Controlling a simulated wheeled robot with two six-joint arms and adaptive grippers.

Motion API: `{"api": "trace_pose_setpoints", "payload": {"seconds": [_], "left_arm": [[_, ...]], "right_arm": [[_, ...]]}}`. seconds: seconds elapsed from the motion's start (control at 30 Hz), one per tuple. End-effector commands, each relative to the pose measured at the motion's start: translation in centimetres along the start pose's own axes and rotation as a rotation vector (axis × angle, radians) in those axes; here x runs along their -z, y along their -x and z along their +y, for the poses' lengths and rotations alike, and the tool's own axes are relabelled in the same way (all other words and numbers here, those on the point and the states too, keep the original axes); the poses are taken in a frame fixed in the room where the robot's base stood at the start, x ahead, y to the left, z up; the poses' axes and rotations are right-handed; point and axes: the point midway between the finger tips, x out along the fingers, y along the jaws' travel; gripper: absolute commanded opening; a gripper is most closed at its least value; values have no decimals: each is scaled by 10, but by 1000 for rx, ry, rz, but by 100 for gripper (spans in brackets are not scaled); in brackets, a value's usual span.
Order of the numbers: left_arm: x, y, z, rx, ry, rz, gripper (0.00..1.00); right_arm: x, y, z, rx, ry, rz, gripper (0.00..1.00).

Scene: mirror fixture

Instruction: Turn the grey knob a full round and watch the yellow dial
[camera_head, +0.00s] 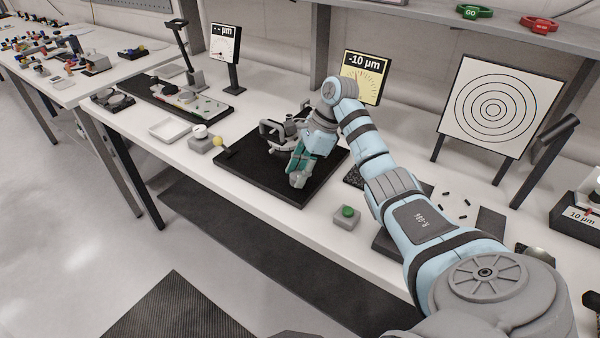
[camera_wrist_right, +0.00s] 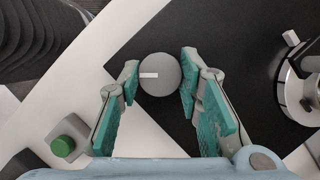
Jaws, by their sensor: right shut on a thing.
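The grey knob (camera_wrist_right: 160,75) is round, with a white mark on its face pointing left in the wrist view. My right gripper (camera_head: 300,163) reaches down over the black base plate, and its teal finger pads sit on either side of the knob, shut on it. In the head view I cannot clearly tell the knob from the gripper. The yellow dial (camera_head: 366,76) stands behind my right arm, reads "-10 µm" and has a thin needle; my arm covers its lower left part. My left gripper is in neither view.
A grey mirror mount stands on the black base plate (camera_head: 240,160) beside the gripper. A green button box (camera_head: 347,217) is at the table's front edge. A white dial (camera_head: 225,45) and a ringed target board (camera_head: 492,107) stand behind. A white tray (camera_head: 170,129) lies left.

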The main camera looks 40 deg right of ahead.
Motion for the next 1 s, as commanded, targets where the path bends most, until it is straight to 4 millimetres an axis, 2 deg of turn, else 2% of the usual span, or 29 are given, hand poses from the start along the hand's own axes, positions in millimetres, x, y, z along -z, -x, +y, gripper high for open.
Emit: {"api": "trace_pose_setpoints", "payload": {"seconds": [0.5,1.0], "left_arm": [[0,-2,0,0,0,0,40],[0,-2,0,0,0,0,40]], "right_arm": [[-2,0,-3,-143,349,-1,4],[-1,0,-3,-174,428,1,4]]}}
